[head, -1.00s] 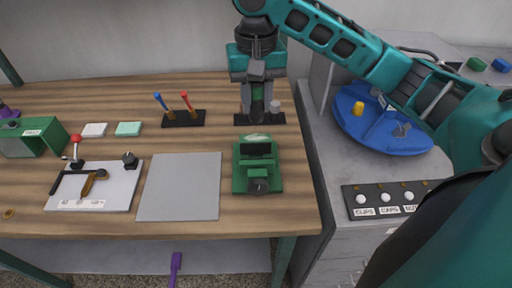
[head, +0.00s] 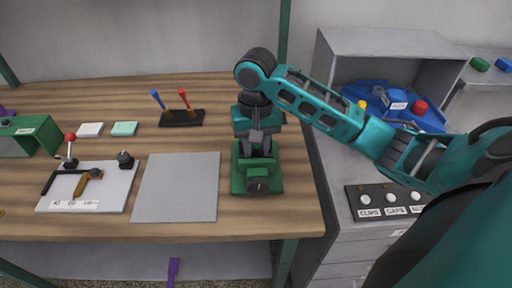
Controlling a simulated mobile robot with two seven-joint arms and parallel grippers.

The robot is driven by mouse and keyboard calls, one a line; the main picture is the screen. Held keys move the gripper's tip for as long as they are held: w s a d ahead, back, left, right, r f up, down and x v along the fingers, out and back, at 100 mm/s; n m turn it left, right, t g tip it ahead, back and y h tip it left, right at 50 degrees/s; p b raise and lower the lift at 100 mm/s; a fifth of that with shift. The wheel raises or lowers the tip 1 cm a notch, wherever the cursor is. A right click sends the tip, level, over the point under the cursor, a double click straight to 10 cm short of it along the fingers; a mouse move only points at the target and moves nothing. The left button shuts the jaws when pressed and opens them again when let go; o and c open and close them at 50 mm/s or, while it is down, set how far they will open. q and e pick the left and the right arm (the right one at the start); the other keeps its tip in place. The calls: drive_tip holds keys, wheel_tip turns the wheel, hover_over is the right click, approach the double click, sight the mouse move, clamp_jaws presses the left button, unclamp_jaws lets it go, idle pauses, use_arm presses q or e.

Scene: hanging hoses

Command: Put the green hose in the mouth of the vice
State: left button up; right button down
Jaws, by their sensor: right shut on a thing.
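The green vice (head: 257,182) stands on the right part of the wooden bench, with its dark round knob facing me. My right gripper (head: 258,150) points down directly over the vice's mouth, with its fingertips at or just above the jaws. It is shut on the green hose, which the fingers and wrist almost wholly hide now; green showed between the fingers earlier. I cannot tell whether the hose is inside the mouth or above it. My left gripper is not in view.
A grey mat (head: 177,187) lies left of the vice. A black holder with blue and red tools (head: 181,118) stands behind it. A white board with levers (head: 88,188) is farther left. A grey cabinet with a blue turntable (head: 375,92) stands right.

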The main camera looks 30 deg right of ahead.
drive_tip(key=c, duration=1.1)
unclamp_jaws()
wheel_tip(320, 180, up, 10)
drive_tip(key=p, duration=0.3)
drive_tip(key=shift+w, duration=0.1)
drive_tip(key=shift+r, duration=1.1)
